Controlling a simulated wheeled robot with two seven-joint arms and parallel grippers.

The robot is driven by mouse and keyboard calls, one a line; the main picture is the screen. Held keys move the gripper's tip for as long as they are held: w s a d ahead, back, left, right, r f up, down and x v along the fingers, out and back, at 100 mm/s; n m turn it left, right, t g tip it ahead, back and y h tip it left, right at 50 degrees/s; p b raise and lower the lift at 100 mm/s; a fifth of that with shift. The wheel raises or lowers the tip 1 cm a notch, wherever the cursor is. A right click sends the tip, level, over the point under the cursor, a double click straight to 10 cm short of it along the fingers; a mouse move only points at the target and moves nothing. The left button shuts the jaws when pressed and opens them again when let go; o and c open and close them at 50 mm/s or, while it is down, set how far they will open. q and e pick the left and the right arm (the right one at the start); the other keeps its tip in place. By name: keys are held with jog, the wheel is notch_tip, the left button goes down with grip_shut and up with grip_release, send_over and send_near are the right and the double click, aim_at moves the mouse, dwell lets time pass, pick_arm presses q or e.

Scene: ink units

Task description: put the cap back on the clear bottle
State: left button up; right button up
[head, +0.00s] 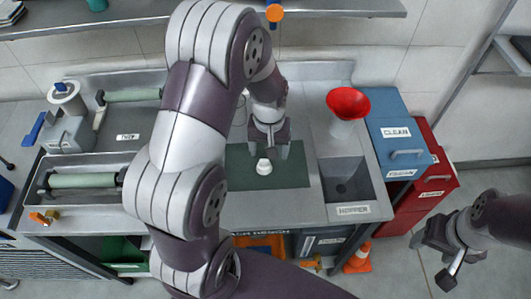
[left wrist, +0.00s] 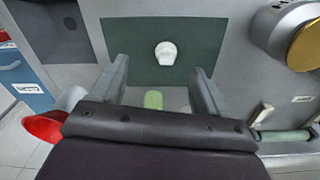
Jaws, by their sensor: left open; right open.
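A small white cap (head: 263,166) rests on the dark green mat (head: 295,174) in the middle of the worktop. It also shows in the left wrist view (left wrist: 166,53). My left gripper (head: 270,150) is open and empty, pointing down just behind the cap and apart from it. A partly hidden, pale see-through shape, perhaps the clear bottle (head: 240,112), stands behind my left arm. A pale green upright thing (left wrist: 153,99) shows between the fingers in the left wrist view; I cannot tell what it is. My right gripper (head: 441,256) is open and empty, off the worktop at the right.
A red funnel (head: 348,103) stands behind the sunken hopper (head: 345,183). Blue drawers (head: 401,145) and a red cabinet (head: 432,185) stand at the right. Trays with green rollers (head: 85,181) and a grey machine (head: 68,130) fill the left. My left arm hides much of the centre.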

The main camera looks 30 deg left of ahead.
pick_arm(q)
jog(key=w+a, duration=0.1)
jog(key=a+f+n+p, duration=0.1)
jog(key=w+a+n, duration=0.1)
jog(key=shift+w+a+f, duration=0.15)
jog(key=shift+w+f, duration=0.1)
jog(key=shift+w, duration=0.05)
pick_arm(e)
notch_tip(320, 180, up, 3)
jog(key=shift+s+r, duration=0.1)
jog(key=shift+r, duration=0.1)
pick_arm(q)
jog(key=p, duration=0.2)
send_over(263, 167)
notch_tip(263, 167, down, 6)
jog(key=shift+f, duration=0.7)
pick_arm(e)
jog(key=shift+r, duration=0.75)
